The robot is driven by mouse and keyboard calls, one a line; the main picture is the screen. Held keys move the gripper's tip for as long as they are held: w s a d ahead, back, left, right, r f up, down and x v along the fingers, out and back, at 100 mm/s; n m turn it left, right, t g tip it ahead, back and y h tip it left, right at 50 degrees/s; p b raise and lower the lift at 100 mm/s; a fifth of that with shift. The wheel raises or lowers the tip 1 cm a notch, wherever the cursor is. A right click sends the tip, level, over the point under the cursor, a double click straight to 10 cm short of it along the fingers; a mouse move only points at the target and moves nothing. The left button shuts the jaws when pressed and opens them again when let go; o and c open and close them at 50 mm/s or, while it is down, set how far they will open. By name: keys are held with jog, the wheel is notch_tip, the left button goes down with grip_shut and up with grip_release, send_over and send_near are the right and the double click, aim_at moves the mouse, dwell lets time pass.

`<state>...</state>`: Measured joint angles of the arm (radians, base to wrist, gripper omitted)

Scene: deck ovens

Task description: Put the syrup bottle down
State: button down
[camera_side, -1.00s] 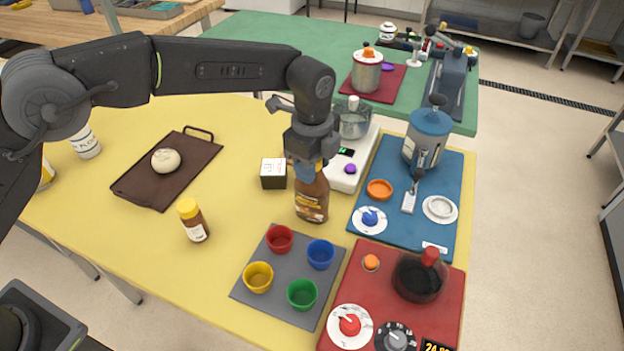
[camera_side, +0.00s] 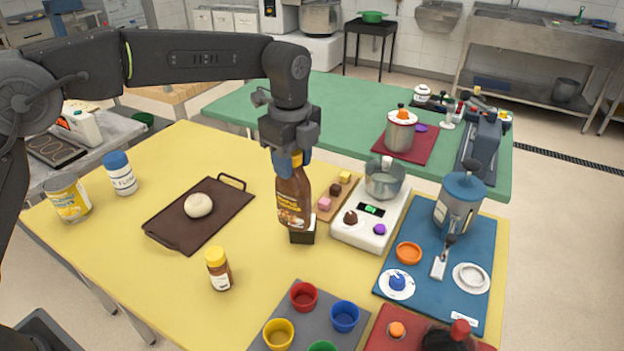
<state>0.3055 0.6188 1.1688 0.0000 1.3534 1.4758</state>
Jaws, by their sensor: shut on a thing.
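The yellow table (camera_side: 150,290) lies beneath.
A dark tray with a dough ball (camera_side: 198,205) is left. A small yellow-capped bottle (camera_side: 219,270) and coloured cups (camera_side: 303,296) are nearer. Open table lies between.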

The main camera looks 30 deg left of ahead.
jog(key=shift+a+r, duration=0.35)
jog(key=shift+a, duration=0.35)
jog(key=s+a+r+n, duration=0.15)
jog(key=a+n, duration=0.25)
jog(key=a, duration=1)
jog(key=s+a+n, duration=0.3)
jog(key=a+n, duration=0.1)
jog(key=a, duration=1)
jog(key=s+a+f+n, duration=0.1)
jog(key=s+a+n, duration=0.4)
jog(key=s+a, duration=0.55)
jog(key=s+a+n, duration=0.6)
jog(key=s+a, duration=0.2)
jog(key=s, duration=0.6)
jog(key=w+d+f, duration=0.4)
jog(key=w+f, duration=0.6)
jog(key=f, duration=0.1)
jog(key=shift+w+d+f, duration=0.15)
jog(key=shift+w+d, duration=0.05)
jog(key=shift+w, duration=0.2)
jog(key=shift+f, duration=0.15)
